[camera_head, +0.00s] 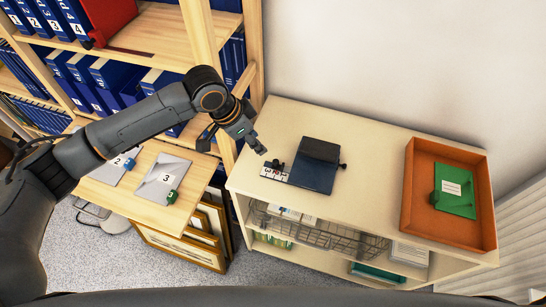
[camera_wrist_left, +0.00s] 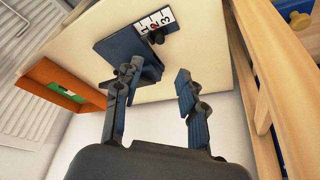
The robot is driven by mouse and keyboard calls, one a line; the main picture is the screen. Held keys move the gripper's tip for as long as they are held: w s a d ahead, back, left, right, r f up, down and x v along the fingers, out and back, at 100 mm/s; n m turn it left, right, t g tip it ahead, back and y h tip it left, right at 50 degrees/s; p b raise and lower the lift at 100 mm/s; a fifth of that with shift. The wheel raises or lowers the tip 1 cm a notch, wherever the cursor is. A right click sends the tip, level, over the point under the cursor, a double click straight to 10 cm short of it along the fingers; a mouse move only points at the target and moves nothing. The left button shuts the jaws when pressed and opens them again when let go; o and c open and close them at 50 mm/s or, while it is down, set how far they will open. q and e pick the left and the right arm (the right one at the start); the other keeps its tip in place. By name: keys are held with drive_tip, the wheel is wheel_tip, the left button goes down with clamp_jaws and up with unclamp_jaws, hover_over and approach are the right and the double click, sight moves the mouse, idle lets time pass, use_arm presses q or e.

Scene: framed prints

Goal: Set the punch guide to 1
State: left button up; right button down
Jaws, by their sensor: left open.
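The dark blue hole punch (camera_head: 315,165) sits on the cabinet top. A white guide strip (camera_head: 273,172) marked 1, 2, 3 sticks out from its left end. A small black guide knob (camera_head: 277,163) stands at the strip's edge. In the left wrist view the strip (camera_wrist_left: 155,19) and knob (camera_wrist_left: 157,37) are at the top; the knob looks nearest the 2, but I cannot tell exactly. The punch (camera_wrist_left: 110,50) is partly behind a finger there. My left gripper (camera_head: 259,146) is open and empty, above and just beyond the strip's left end; its fingers (camera_wrist_left: 157,72) are apart. My right gripper is not in view.
An orange tray (camera_head: 408,195) with a green piece stands at the cabinet's right. A wire basket (camera_head: 310,232) is below the top. A bookshelf with blue binders (camera_head: 95,85) and a low wooden table (camera_head: 130,185) with numbered plates are left. The cabinet top between punch and tray is clear.

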sight(275, 161)
use_arm(q)
drive_tip(key=p+x, duration=0.1)
drive_tip(key=x, duration=1.1)
drive_tip(key=shift+w+p, duration=0.1)
drive_tip(key=shift+p, duration=0.2)
drive_tip(key=shift+w+d+f, duration=0.1)
drive_tip(key=shift+d+f, duration=0.15)
drive_tip(key=shift+f, duration=0.4)
clamp_jaws()
